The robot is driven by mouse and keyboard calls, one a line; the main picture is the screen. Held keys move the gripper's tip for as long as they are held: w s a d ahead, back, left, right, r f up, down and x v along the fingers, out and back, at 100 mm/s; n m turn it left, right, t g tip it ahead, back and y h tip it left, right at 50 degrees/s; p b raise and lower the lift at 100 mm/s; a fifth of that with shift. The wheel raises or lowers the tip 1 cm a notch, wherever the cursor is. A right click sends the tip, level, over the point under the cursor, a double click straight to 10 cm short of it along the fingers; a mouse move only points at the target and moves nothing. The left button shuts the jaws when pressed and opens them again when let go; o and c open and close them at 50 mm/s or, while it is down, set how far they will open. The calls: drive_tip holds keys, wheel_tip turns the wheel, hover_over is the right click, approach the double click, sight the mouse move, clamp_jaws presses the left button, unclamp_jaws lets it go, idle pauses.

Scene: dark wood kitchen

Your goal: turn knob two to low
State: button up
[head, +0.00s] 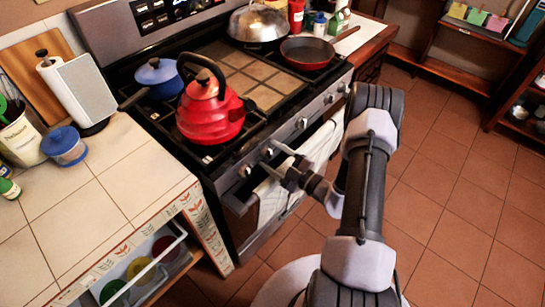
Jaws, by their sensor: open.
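The stove (262,190) has a row of knobs along its steel front panel. The leftmost knob (245,171) is in plain view. The second knob from the left (267,153) is just beyond my fingertips. Its pointer is too small to read. My gripper (272,158) is open and reaches in from the right, close to the panel. Its two fingers are spread near the second knob. I cannot tell whether they touch it or stand around it. More knobs (302,123) sit farther right along the panel.
A towel (285,190) hangs on the oven door just below my gripper. A red kettle (210,112), a blue pot (158,78) and a red pan (307,53) stand on the stove. A tiled counter (100,205) is at left. The floor (440,190) at right is clear.

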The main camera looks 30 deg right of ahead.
drive_tip(key=shift+c, duration=0.2)
drive_tip(key=c, duration=1.3)
